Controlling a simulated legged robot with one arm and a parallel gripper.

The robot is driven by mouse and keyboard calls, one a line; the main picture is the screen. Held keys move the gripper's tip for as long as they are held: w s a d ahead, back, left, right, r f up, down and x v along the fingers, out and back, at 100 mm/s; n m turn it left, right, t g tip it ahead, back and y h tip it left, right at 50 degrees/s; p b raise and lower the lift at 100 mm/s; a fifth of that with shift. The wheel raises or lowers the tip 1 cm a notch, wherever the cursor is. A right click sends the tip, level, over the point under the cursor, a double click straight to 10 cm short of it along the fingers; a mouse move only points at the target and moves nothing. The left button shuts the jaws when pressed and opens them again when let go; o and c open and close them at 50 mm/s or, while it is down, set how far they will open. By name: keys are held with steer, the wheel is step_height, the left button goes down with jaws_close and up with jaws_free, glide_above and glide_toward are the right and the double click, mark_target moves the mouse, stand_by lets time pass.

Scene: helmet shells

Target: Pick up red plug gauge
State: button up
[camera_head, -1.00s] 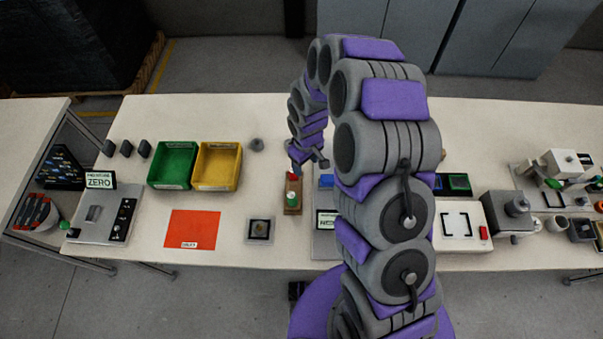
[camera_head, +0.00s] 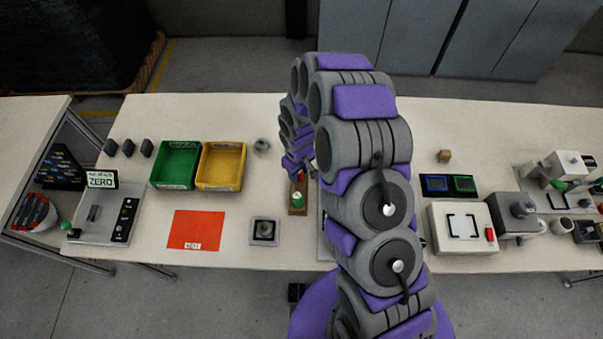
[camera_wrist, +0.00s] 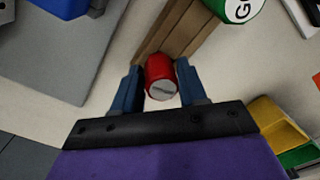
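The red plug gauge (camera_head: 301,177) is at the far end of a small wooden holder (camera_head: 297,211), with a green gauge (camera_head: 298,199) nearer. In the wrist view the red gauge (camera_wrist: 160,77) shows its pale labelled end and sits between the two blue fingers of my gripper (camera_wrist: 161,86). Narrow gaps seem to remain beside it, so the fingers look open around it. The green gauge (camera_wrist: 236,7), with a white lettered end, is at the top, partly cut off. In the head view my arm partly hides the gripper.
Green (camera_head: 174,165) and yellow (camera_head: 219,167) bins stand left of the holder. A dark-centred square block (camera_head: 264,231) and an orange mat (camera_head: 196,230) lie nearer. A grey plate (camera_wrist: 62,40) is close to the holder. A white fixture (camera_head: 463,227) stands to the right.

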steer(key=shift+a+f, duration=0.1)
steer(key=shift+a, duration=0.75)
steer(key=c, duration=0.3)
steer(key=shift+d, duration=0.15)
steer(key=shift+c, duration=0.7)
steer(key=shift+s+d, duration=0.1)
steer(key=shift+d, duration=1)
steer(key=shift+c, duration=0.2)
steer(key=shift+a, duration=0.5)
steer(key=shift+c, duration=0.6)
steer(key=shift+r, duration=0.2)
steer(key=shift+c, duration=0.5)
